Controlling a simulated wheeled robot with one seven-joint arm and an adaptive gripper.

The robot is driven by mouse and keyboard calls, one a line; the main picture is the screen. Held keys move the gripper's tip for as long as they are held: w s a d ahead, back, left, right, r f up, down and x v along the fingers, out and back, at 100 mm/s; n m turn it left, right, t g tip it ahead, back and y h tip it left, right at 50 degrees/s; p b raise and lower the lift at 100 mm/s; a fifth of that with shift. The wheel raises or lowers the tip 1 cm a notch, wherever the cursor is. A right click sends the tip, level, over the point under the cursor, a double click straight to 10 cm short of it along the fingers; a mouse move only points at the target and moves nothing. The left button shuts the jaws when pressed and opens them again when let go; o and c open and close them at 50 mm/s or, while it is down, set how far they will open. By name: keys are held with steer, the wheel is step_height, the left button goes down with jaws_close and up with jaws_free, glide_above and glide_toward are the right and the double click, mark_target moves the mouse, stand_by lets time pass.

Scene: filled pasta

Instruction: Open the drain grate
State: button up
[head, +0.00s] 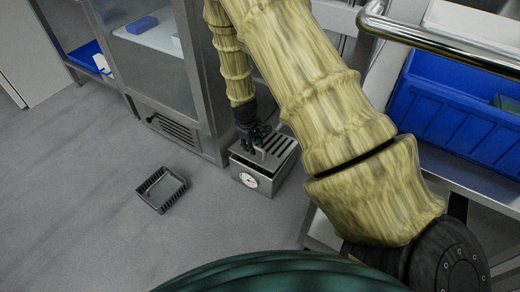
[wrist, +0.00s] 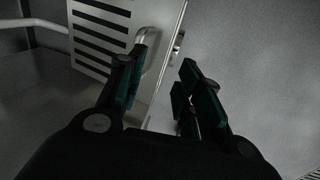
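The drain grate (head: 281,146) is a metal lid with dark slots on top of a low metal box (head: 250,182) with a round gauge on its front. In the wrist view the slotted grate (wrist: 98,38) fills the upper left, with a curved rod handle (wrist: 165,48) along its edge. My gripper (head: 257,140) is low over the box in the head view. In the wrist view my gripper (wrist: 167,62) is open, with the handle between its fingers and close to the left fingertip. I cannot tell whether they touch.
A small dark basket (head: 150,199) lies on the grey floor left of the box. A glass-fronted metal cabinet (head: 150,60) stands behind. At right, a blue crate (head: 440,105) sits on a metal cart with a rail (head: 440,40).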

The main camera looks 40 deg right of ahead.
steer(key=s+a+r+m+p, duration=0.1)
steer(key=s+a+r+p, duration=0.1)
steer(key=s+p, duration=0.4)
steer(key=s+a+r+p, duration=0.3)
steer(key=s+a+p, duration=0.1)
steer(key=s+p, duration=0.2)
steer(key=s+a+r+m+y+p, duration=0.1)
steer(key=s+a+r+p, duration=0.2)
steer(key=s+p, duration=0.3)
steer(key=shift+s+a+m, duration=0.3)
steer(key=shift+s+a, duration=0.3)
steer(key=shift+s, duration=0.05)
